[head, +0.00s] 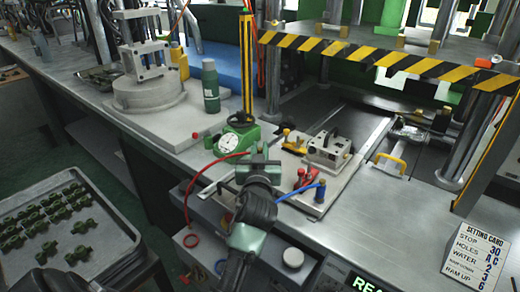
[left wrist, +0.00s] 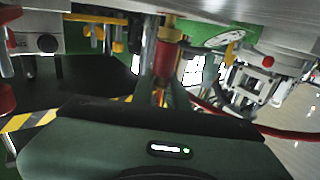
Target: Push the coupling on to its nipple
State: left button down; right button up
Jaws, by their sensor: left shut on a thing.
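My left gripper (head: 259,166) is in the middle of the head view, in front of the green-based dial gauge and left of the mould plate. In the left wrist view its two fingers (left wrist: 164,88) are shut on a red coupling (left wrist: 168,56) with a brass-coloured part above it. The coupling is mostly hidden behind the gripper in the head view. A red fitting (head: 299,180) and a blue fitting (head: 320,191) stand at the plate's front edge, to the right of the gripper. I cannot tell which nipple belongs to the held coupling. My right gripper is not in view.
A red hose (head: 188,200) loops left of my gripper and a blue hose (head: 290,194) runs to the right. The mould plate (head: 318,205) carries a metal block (head: 330,148). A striped post (head: 246,70) and green bottle (head: 210,86) stand behind. A parts tray (head: 110,255) is left.

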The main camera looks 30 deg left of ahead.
pick_arm(q)
jog(key=shift+a+f+b, duration=0.1)
jog(key=shift+f+b, duration=0.25)
jog(key=shift+f, duration=0.2)
